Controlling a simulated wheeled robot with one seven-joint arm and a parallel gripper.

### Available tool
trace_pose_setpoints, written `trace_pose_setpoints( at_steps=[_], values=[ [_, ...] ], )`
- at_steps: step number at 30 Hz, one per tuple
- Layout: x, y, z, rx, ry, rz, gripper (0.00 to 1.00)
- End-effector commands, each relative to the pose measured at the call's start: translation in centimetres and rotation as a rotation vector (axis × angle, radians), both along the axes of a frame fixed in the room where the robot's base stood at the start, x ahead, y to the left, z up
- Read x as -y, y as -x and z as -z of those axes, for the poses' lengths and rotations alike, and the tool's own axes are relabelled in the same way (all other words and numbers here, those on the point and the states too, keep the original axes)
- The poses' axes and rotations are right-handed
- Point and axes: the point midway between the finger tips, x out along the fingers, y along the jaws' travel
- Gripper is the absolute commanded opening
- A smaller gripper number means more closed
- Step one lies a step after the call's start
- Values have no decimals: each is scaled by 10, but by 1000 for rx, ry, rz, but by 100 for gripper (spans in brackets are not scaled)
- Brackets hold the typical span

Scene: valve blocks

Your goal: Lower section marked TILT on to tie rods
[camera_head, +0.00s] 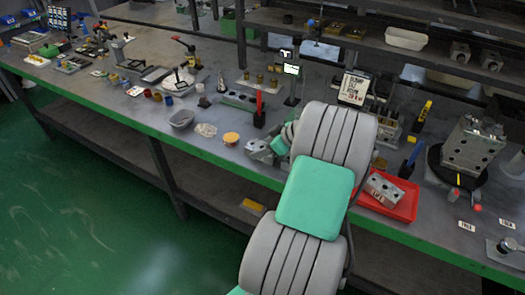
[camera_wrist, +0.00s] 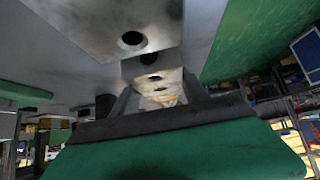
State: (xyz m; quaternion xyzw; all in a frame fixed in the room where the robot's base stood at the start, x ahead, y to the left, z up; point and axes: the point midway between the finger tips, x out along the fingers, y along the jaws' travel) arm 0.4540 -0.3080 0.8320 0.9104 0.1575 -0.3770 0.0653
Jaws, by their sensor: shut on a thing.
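My gripper (camera_wrist: 160,97) is shut on a grey metal valve section (camera_wrist: 150,72) with round holes in its face. In the head view the section (camera_head: 259,150) shows just left of my arm, near the front edge of the bench; my arm hides most of the gripper. No marking can be read on the held section. A larger grey metal surface with a dark hole (camera_wrist: 110,22) fills the upper part of the wrist view. I cannot make out the tie rods.
A tall metal block (camera_head: 470,147) stands on a black round base (camera_head: 437,177) at the right. A red-handled item (camera_head: 259,112), an orange-topped round item (camera_head: 231,138) and a grey bowl (camera_head: 181,119) stand left of my arm. A printed sign (camera_head: 355,88) stands behind it.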

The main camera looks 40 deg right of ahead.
Motion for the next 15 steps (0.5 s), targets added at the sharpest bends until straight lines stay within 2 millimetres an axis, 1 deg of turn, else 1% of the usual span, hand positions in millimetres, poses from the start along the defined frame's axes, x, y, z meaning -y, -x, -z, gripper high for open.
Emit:
trace_pose_setpoints(
  at_steps=[1, 2, 13, 15],
  values=[
    [0, 0, 0, 0, 0, 0, 33],
    [0, 0, 0, 0, 0, 0, 31],
    [0, 0, 0, 0, 0, 0, 0],
    [0, 0, 0, 0, 0, 0, 0]
  ],
)
